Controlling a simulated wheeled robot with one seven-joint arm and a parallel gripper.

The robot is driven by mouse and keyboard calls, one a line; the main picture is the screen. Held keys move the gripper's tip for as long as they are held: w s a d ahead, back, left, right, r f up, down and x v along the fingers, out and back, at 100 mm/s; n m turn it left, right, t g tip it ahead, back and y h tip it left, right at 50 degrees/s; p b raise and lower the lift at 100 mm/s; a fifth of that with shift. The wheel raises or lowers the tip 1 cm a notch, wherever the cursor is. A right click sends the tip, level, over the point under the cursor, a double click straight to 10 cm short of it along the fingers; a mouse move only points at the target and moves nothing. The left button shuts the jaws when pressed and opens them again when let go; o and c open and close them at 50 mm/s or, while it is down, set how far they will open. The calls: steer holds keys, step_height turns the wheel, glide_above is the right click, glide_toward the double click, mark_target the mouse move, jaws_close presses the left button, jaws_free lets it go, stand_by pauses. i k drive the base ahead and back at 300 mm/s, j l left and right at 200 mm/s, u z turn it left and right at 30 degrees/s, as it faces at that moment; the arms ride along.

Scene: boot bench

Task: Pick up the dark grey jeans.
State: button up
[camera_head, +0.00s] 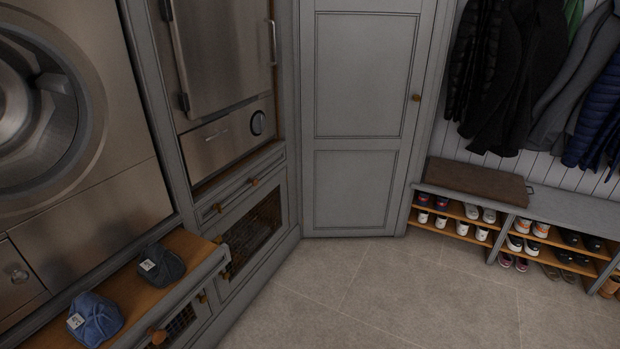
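A dark grey folded cloth item (161,268), which looks like the dark grey jeans, lies on a wooden ledge (196,245) at the lower left, below the steel machines. It has a small white label on it. A blue cloth item (96,318) with a white label lies on the same ledge, nearer and to the left, apart from the dark grey one. My gripper is not in view.
A washing machine (130,150) and a steel cabinet machine (225,60) stand behind and beside the ledge. A grey door (355,120) is shut. A shoe bench (560,209) stands at right under hanging coats (520,80). The tiled floor (400,295) is clear.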

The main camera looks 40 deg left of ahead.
mark_target(160, 266)
steer(key=i+u, duration=0.35)
steer(key=i, duration=0.25)
steer(key=i+l+u, duration=0.3)
steer(key=i, duration=0.3)
steer(key=i+u, duration=0.75)
steer(key=u, duration=0.2)
